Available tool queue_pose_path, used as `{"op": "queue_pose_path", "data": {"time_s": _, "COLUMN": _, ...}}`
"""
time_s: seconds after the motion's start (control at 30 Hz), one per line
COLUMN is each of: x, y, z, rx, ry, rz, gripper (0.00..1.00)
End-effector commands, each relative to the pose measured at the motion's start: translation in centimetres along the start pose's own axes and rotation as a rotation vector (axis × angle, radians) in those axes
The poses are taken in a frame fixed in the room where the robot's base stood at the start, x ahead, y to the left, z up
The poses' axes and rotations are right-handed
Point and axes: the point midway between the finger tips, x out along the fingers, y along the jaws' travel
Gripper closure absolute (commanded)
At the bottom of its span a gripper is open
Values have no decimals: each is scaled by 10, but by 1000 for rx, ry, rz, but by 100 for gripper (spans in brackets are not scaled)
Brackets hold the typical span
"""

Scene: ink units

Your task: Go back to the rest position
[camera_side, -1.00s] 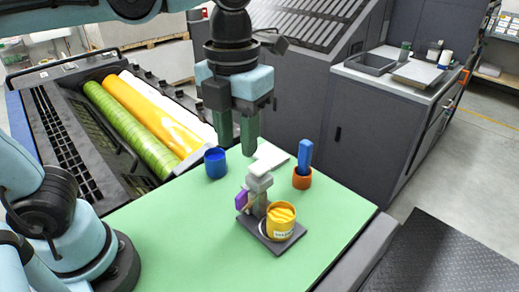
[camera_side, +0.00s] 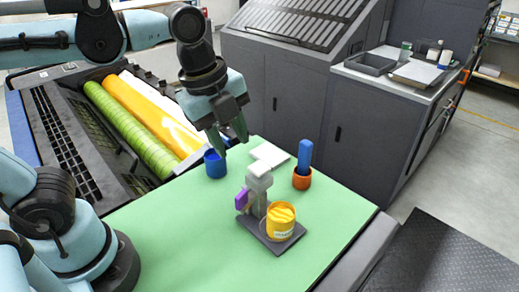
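My gripper (camera_side: 234,146) hangs above the back of the green table (camera_side: 165,240), tilted, with its two green fingers pointing down. The fingers are a little apart and nothing shows between them. Its tips appear near the blue cup (camera_side: 216,165) in the picture, but I cannot tell how far above it they are. A yellow ink tub (camera_side: 281,222) stands on the dark base plate of a small grey stand (camera_side: 258,186). A purple piece (camera_side: 242,199) is on the stand's left side.
An orange cup (camera_side: 302,179) holds an upright blue tool (camera_side: 305,155). A white flat piece (camera_side: 268,153) lies at the back of the table. Green and yellow rollers (camera_side: 125,125) lie in the press at left. A grey cabinet (camera_side: 350,140) stands behind. The table's front left is clear.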

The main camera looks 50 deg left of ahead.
Motion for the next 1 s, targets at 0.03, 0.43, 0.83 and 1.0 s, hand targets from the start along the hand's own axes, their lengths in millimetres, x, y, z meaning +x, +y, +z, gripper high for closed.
{"op": "queue_pose_path", "data": {"time_s": 0.03, "x": 5, "y": 2, "z": 7, "rx": -132, "ry": -2, "rz": -29, "gripper": 63}}
{"op": "queue_pose_path", "data": {"time_s": 0.43, "x": 38, "y": 12, "z": 54, "rx": -1222, "ry": 101, "rz": -273, "gripper": 63}}
{"op": "queue_pose_path", "data": {"time_s": 0.83, "x": 49, "y": 18, "z": 74, "rx": -1698, "ry": 224, "rz": -371, "gripper": 63}}
{"op": "queue_pose_path", "data": {"time_s": 1.0, "x": 49, "y": 18, "z": 74, "rx": -1700, "ry": 225, "rz": -370, "gripper": 63}}
